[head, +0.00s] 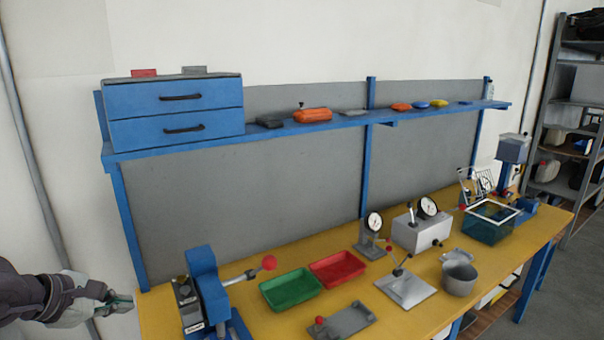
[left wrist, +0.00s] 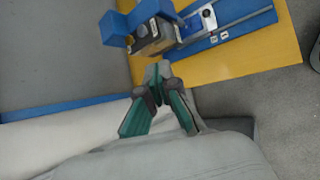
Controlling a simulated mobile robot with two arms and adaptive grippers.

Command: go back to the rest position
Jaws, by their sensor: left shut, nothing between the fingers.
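My left gripper (head: 122,302) is at the lower left of the head view, beside the left end of the yellow workbench (head: 390,310). It is shut and empty, clear of the bench. The right gripper is not in view.
A blue lever press (head: 205,280) stands at the bench's left end, close to my left gripper; it also shows in the left wrist view (left wrist: 150,28). Green (head: 290,290) and red (head: 338,268) trays lie right of it. A blue shelf (head: 250,135) runs above.

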